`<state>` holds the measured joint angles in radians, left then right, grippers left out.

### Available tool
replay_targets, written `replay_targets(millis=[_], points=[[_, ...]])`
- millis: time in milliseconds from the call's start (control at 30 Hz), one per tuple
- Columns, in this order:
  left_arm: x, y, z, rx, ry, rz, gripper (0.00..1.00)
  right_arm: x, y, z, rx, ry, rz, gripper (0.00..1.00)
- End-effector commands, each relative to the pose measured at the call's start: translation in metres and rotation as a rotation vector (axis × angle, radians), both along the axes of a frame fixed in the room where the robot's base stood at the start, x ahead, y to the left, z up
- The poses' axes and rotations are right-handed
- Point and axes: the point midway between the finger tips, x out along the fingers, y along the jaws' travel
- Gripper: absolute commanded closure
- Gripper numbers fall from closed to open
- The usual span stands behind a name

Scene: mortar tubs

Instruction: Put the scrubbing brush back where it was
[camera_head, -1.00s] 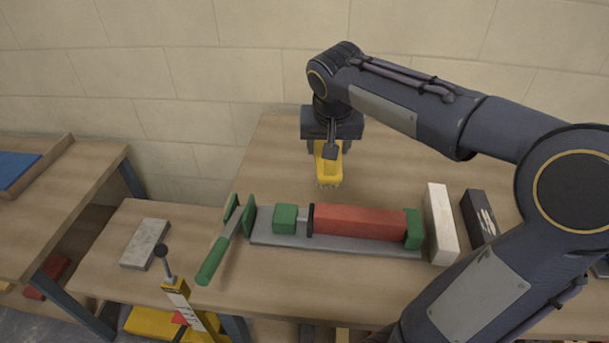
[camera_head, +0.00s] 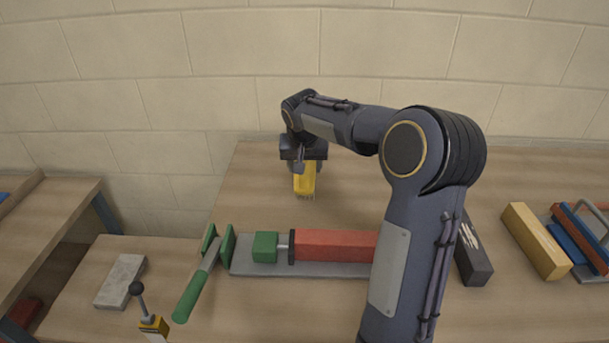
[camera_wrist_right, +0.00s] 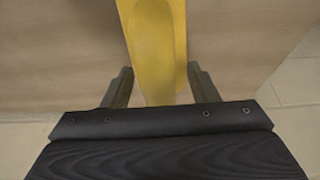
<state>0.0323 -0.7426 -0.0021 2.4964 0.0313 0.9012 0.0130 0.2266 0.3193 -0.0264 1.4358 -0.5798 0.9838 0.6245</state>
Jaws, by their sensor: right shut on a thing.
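The yellow scrubbing brush (camera_head: 304,182) is in my right gripper (camera_head: 303,168), over the back part of the workbench. Its bristles point down and show faintly at its lower end. I cannot tell whether they touch the bench. In the right wrist view the brush's yellow body (camera_wrist_right: 157,45) runs between the two fingers of the right gripper (camera_wrist_right: 160,85). My left gripper is not in view.
A green-handled tool (camera_head: 190,295), dark box (camera_head: 472,262), yellow block (camera_head: 535,240) and grey stone (camera_head: 120,281) lie around. Bench beside the brush is clear.

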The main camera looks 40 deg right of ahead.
Motion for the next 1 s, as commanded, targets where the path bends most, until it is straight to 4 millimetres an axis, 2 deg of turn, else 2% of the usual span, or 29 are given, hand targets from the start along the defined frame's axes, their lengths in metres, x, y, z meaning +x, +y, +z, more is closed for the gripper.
replay_targets(millis=[133, 300, 667, 700, 800, 867, 1000], points=[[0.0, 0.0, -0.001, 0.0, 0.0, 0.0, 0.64, 0.007, -0.006, -0.012, 0.0, 0.0, 0.0, 0.68], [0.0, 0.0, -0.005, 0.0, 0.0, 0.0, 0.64, 0.006, -0.005, -0.038, 0.0, 0.0, 0.001, 0.68], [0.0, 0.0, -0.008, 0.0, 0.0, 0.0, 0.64, 0.006, -0.005, -0.042, -0.001, -0.002, 0.0, 0.68], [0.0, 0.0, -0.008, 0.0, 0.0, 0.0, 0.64, 0.006, -0.005, -0.043, 0.0, -0.001, 0.0, 0.45], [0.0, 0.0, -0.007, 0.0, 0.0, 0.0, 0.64, 0.006, -0.005, -0.042, 0.0, -0.001, 0.0, 0.32], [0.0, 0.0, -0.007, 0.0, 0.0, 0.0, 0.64, 0.006, -0.005, -0.042, 0.0, -0.001, 0.0, 0.25], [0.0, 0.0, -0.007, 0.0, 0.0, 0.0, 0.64, 0.006, -0.005, -0.042, 0.0, -0.001, 0.0, 0.25]])
